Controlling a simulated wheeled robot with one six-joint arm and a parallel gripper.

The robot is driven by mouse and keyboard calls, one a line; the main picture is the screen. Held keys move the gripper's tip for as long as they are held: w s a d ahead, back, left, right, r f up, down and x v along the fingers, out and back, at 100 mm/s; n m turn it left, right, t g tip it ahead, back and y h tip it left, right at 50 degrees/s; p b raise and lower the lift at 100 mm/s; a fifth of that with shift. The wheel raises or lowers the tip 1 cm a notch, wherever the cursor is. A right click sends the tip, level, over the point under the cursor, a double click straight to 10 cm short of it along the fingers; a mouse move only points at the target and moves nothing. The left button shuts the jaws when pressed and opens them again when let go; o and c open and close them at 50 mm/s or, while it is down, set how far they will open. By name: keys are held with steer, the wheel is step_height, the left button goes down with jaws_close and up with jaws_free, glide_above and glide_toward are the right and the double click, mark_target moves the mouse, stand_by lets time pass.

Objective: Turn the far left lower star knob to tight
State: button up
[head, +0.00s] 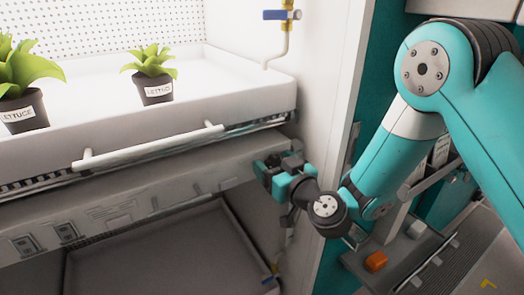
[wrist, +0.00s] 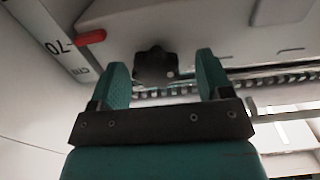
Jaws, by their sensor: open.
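A dark star knob (wrist: 155,66) shows in the wrist view, under the edge of a pale panel. It stands beyond and between the two teal fingers of my gripper (wrist: 163,80). The fingers are apart, one on each side of the knob in the picture, and nothing is held. Whether they reach around the knob or stop short of it, I cannot tell. In the head view my gripper (head: 275,170) is at the right end of the grey beam below the upper tray. There the knob cannot be told apart from the dark gripper parts.
A red pointer (wrist: 90,37) and a numbered scale (wrist: 52,42) are left of the knob. A white tray (head: 240,100) with potted lettuce (head: 153,80) and a front handle (head: 150,147) is above my gripper. The chamber's white side wall (head: 325,90) stands close on the right.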

steer(key=shift+w, duration=0.15)
steer(key=shift+c, duration=0.3)
steer(key=c, duration=0.9)
steer(key=shift+o, duration=0.2)
